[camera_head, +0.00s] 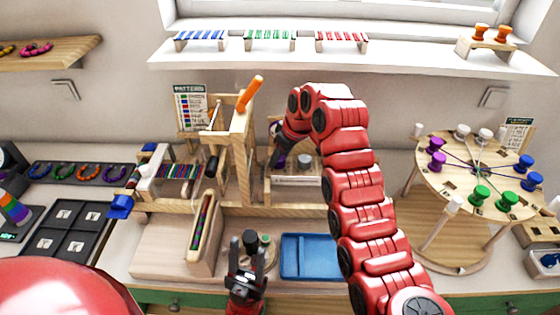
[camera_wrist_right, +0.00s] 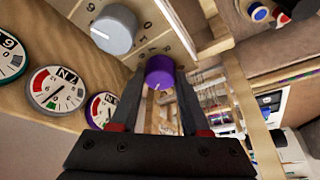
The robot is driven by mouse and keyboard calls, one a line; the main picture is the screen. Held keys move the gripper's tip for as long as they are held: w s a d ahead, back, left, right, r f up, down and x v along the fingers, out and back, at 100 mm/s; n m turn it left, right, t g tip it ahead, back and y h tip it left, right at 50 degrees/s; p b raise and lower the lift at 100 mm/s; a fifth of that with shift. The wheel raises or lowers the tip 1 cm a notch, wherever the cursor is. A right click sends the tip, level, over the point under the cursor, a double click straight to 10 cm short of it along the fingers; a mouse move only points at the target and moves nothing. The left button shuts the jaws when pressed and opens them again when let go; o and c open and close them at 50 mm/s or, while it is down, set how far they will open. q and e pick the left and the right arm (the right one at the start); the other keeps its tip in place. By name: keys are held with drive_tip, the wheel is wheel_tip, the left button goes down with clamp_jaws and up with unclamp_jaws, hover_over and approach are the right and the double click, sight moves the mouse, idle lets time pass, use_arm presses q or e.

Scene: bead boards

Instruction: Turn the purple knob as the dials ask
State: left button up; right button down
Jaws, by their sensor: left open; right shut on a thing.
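The purple knob (camera_wrist_right: 160,72) is on a wooden panel with printed marks around it. In the right wrist view my right gripper (camera_wrist_right: 158,85) has its two dark fingers on either side of the knob, shut on it. In the head view the knob is a small purple patch (camera_head: 280,161), mostly hidden by my right arm. Dials with needles and coloured bands sit beside it: a middle dial (camera_wrist_right: 57,90), a lower dial (camera_wrist_right: 101,110) and a partly cut-off dial (camera_wrist_right: 10,55). My left gripper (camera_head: 249,245) is open and empty above the bench front.
A grey knob (camera_wrist_right: 114,30) is on the same panel, close to the purple one. A blue tray (camera_head: 310,277) lies on the bench right of my left gripper. A wooden loom frame (camera_head: 240,140) stands left of my right arm. A round peg table (camera_head: 425,170) stands at right.

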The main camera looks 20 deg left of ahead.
idle(0.4)
drive_tip(key=shift+c, duration=1.9)
unclamp_jaws()
drive_tip(key=b+v, duration=0.3)
drive_tip(key=v, duration=1.4)
drive_tip(key=shift+d+r, duration=0.15)
drive_tip(key=shift+r, duration=0.05)
